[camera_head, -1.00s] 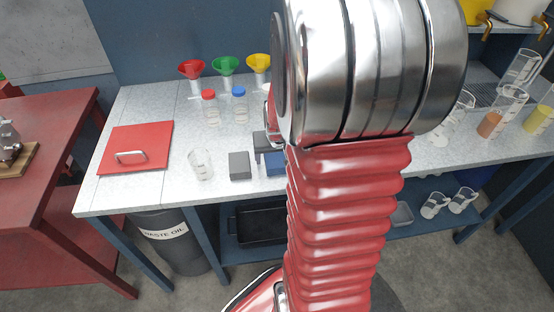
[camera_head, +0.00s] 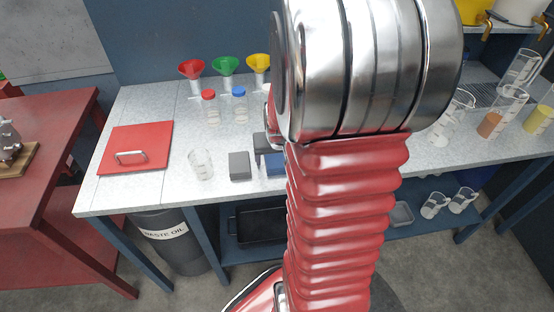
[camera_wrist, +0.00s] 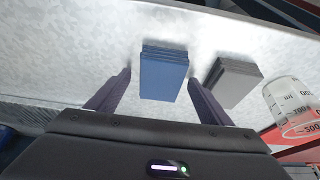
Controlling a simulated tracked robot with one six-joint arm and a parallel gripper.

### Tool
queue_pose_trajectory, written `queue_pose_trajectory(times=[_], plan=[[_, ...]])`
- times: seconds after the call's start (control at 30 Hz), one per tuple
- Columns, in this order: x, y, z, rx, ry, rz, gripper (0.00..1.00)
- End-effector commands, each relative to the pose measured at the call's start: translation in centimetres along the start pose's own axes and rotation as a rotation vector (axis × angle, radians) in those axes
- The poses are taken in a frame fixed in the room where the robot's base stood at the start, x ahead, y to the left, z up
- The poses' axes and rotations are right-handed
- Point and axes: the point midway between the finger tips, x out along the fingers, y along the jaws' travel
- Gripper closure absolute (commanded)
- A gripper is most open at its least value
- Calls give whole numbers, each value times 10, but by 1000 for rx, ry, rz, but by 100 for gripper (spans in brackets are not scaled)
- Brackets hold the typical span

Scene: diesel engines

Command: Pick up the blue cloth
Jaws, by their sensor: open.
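The blue cloth (camera_wrist: 163,76) is a folded, stacked rectangle on the pale speckled bench top. In the wrist view it lies between and just beyond the two fingers of my gripper (camera_wrist: 158,88), which is open with a gap on each side of it. In the head view only part of the blue cloth (camera_head: 275,164) shows, beside my red arm, which hides the rest. My gripper (camera_head: 262,146) is mostly hidden there behind the arm, with a dark part showing just above the cloth.
A grey folded cloth (camera_head: 239,166) lies close beside the blue one. A clear beaker (camera_head: 201,164) stands left of it, then a red lid (camera_head: 136,147) with a handle. Two capped bottles (camera_head: 239,104) and funnels (camera_head: 225,66) stand behind. The bench front edge is near.

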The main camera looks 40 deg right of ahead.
Motion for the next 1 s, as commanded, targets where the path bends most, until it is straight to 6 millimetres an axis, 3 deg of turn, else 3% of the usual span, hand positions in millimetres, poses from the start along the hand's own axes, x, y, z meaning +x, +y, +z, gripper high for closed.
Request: queue_pose_trajectory(times=[0.2, 0.8, 1.0], plan=[[0, 0, 0, 0, 0, 0, 27], [0, 0, 0, 0, -1, 0, 69], [0, 0, 0, 0, 0, 0, 71]])
